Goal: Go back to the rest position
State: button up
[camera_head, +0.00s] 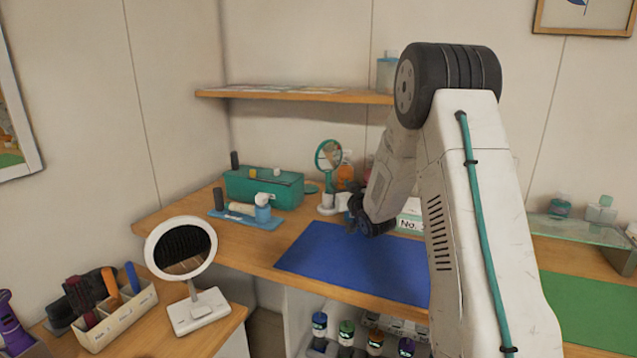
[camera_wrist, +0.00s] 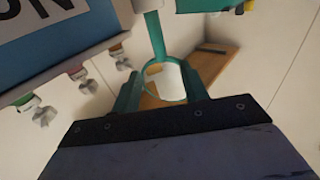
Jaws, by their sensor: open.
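My gripper (camera_head: 360,212) hangs over the back of the blue mat (camera_head: 345,262), at the end of my bent arm, and its fingers are small and dark there. In the camera_wrist view its two teal fingers (camera_wrist: 163,88) stand apart. A teal round mirror on a stand (camera_head: 328,157) is to the left of my gripper. Its teal stem and ring (camera_wrist: 155,38) show beyond the fingers in the camera_wrist view. I see nothing held. My arm hides part of the counter behind it.
A teal box (camera_head: 262,187) and a blue tray (camera_head: 240,218) with bottles stand left of the mat. A shelf (camera_head: 300,94) hangs above. A white round mirror (camera_head: 184,250) and brush holder (camera_head: 118,315) are front left. A green mat (camera_head: 590,305) lies right.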

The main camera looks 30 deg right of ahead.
jog(key=s+a+r+g, duration=0.4)
jog(key=s+a, duration=0.2)
jog(key=s, duration=0.1)
jog(key=s+a+r+g, duration=0.4)
jog(key=s+a, duration=0.3)
jog(key=s, duration=0.1)
jog(key=s+a+g, duration=0.3)
jog(key=s+a, duration=0.1)
jog(key=s, duration=0.7)
jog(key=s+a+n+g+y, duration=0.1)
jog(key=s+a+g, duration=0.2)
jog(key=s, duration=0.8)
jog(key=s+a+f+g+y, duration=0.1)
jog(key=s+a+g, duration=0.2)
jog(key=s, duration=0.8)
jog(key=shift+s+a, duration=0.3)
jog(key=shift+a, duration=0.85)
